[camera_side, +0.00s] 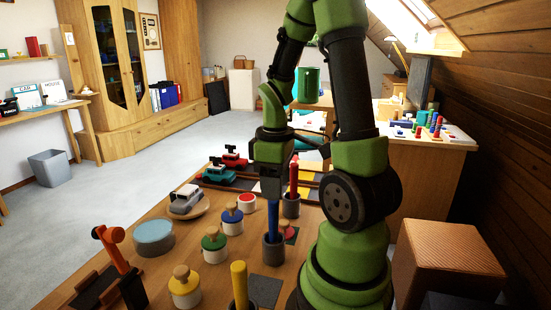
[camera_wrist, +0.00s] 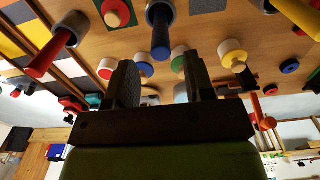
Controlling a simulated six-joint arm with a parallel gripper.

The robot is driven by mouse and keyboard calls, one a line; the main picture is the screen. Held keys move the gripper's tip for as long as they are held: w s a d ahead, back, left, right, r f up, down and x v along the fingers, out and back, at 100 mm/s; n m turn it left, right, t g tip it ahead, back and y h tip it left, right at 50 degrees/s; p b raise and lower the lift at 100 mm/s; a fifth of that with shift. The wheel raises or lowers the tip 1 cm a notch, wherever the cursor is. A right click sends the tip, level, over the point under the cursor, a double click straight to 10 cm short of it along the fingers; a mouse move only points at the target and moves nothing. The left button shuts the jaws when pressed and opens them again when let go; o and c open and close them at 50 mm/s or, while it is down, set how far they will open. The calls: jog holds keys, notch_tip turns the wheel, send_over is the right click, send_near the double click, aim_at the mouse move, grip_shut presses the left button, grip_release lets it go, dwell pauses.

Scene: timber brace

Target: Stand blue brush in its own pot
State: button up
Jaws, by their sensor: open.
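The blue brush (camera_side: 273,220) stands upright in a dark grey pot (camera_side: 273,253) on the wooden table. In the wrist view the blue brush (camera_wrist: 161,38) points toward the gap between my fingers, with its pot (camera_wrist: 152,10) around its lower end. My gripper (camera_side: 271,190) is just above the brush's top in the side view. In the wrist view my gripper (camera_wrist: 160,82) is open, with nothing between the fingers. I cannot tell whether the fingertips overlap the brush's top.
A red brush (camera_side: 294,178) stands in a pot behind, close to my arm. A yellow brush (camera_side: 239,284) stands at the front. Knobbed paint jars (camera_side: 232,220), a round blue-topped tin (camera_side: 153,236), toy cars (camera_side: 186,201) and an orange clamp-like object (camera_side: 117,251) stand to the left.

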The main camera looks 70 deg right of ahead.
notch_tip(320, 180, up, 5)
jog(key=shift+r, duration=0.2)
jog(key=a+r+m+t+y, duration=0.1)
jog(key=a+r+m+t, duration=0.1)
jog(key=a, duration=0.6)
jog(key=a+r+m+t+y, duration=0.1)
jog(key=a+r+m+t, duration=0.1)
jog(key=a+r+t, duration=0.3)
jog(key=a+r, duration=0.1)
jog(key=a, duration=0.2)
jog(key=shift+s+a+r, duration=0.15)
jog(key=shift+a, duration=0.25)
